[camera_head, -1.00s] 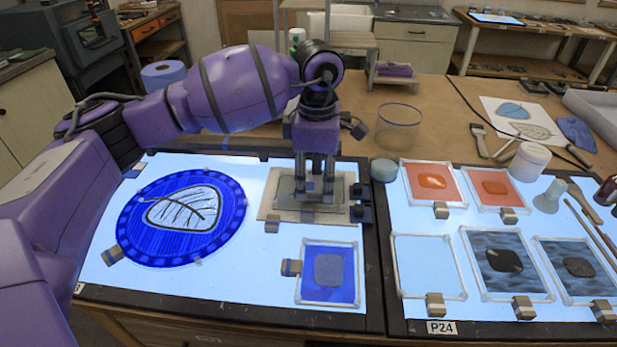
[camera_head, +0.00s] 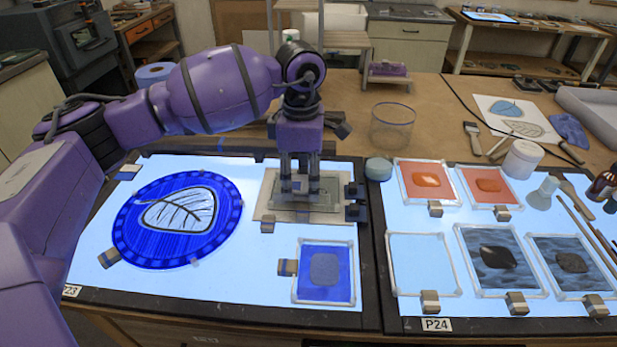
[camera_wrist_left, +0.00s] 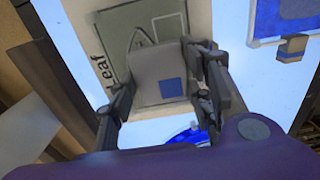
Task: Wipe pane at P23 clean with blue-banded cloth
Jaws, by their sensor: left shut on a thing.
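My left gripper (camera_head: 299,192) is over a greenish-grey glass pane (camera_head: 328,188) on a beige card (camera_head: 263,208), on the left light table marked P23 (camera_head: 72,291). In the left wrist view its fingers (camera_wrist_left: 160,100) are shut on a grey cloth pad (camera_wrist_left: 150,66) with a blue patch (camera_wrist_left: 172,88). The cloth is low over the pane; whether it touches is hard to tell. The card's printed word ends in "eaf". The fingers hide part of the pane. My right gripper is not in view.
A round blue leaf pane (camera_head: 140,235) lies left of the card, and a small blue pane (camera_head: 325,290) in front of it. A glass bowl (camera_head: 392,128) stands behind. The right light table (camera_head: 424,262) holds several panes, brushes and jars.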

